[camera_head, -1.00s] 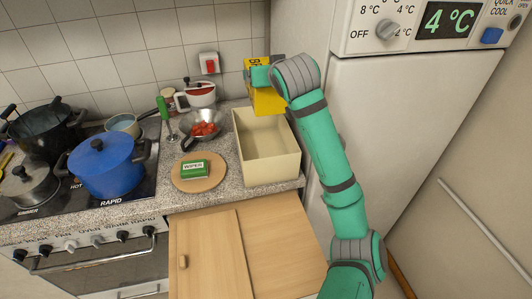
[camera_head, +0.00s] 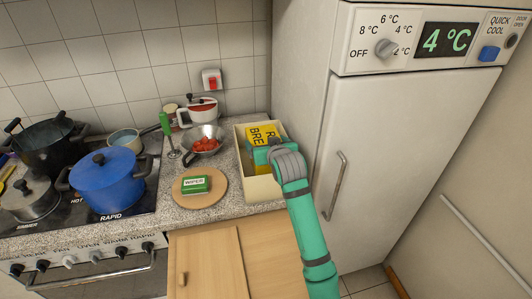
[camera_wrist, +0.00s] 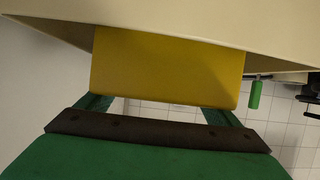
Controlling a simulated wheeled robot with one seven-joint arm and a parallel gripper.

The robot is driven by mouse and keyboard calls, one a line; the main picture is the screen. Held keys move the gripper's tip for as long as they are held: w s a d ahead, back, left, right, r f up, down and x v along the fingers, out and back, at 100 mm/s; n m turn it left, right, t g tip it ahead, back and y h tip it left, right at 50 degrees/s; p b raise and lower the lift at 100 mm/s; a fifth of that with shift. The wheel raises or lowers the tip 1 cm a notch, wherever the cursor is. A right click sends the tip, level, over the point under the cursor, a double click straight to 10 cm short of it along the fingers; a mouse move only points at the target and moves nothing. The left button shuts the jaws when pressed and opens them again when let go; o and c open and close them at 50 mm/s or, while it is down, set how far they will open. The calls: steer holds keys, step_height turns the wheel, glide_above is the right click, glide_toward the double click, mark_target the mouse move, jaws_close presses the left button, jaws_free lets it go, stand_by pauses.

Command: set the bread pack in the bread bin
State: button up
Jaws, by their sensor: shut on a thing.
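The bread pack (camera_head: 262,134) is a yellow block with black lettering. In the head view it sits inside the outline of the bread bin (camera_head: 262,188), an open cream box on the counter beside the fridge. My gripper (camera_head: 268,150) is at the pack's near side and shut on it. In the wrist view the yellow pack (camera_wrist: 168,70) is between my fingers (camera_wrist: 165,105), with the cream bin wall (camera_wrist: 270,45) close by it. My gripper hides the pack's lower part, so I cannot tell whether it touches the bin floor.
A round wooden board (camera_head: 200,190) with a green-and-white pack (camera_head: 196,184) lies left of the bin. A metal strainer with red pieces (camera_head: 207,140) and a red-and-white pot (camera_head: 200,108) stand behind it. The fridge (camera_head: 380,150) stands close on the right.

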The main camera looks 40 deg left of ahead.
steer(key=shift+f, duration=1.8)
steer(key=shift+f, duration=0.1)
steer(key=shift+f, duration=0.3)
steer(key=shift+f, duration=0.2)
steer(key=o, duration=1.3)
steer(key=shift+c, duration=0.2)
steer(key=shift+r, duration=0.2)
steer(key=v, duration=1.2)
steer(key=shift+r, duration=0.4)
